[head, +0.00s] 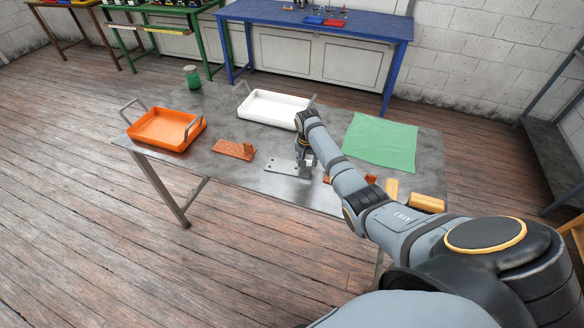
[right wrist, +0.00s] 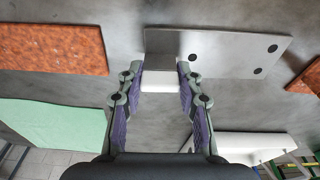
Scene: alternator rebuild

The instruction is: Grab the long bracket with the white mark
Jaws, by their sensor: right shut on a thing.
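The grey metal bracket (head: 283,167) with dark holes lies at the middle of the table's near part. Its flat plate (right wrist: 240,52) shows in the right wrist view, with a raised end that carries a white face (right wrist: 159,81). My right gripper (head: 306,163) is at the bracket's right end. In the right wrist view its fingers (right wrist: 158,78) are shut on the raised end, one on each side of the white face. I cannot tell whether the bracket is clear of the table. My left gripper is not in view.
A rusty bracket (head: 233,149) lies left of the grey one; another (head: 370,179) is partly hidden behind my right arm. An orange tray (head: 152,142), white tray (head: 258,117), green cloth (head: 383,140), green jar (head: 193,80) and yellow blocks (head: 427,203) surround them on the metal table (head: 215,115).

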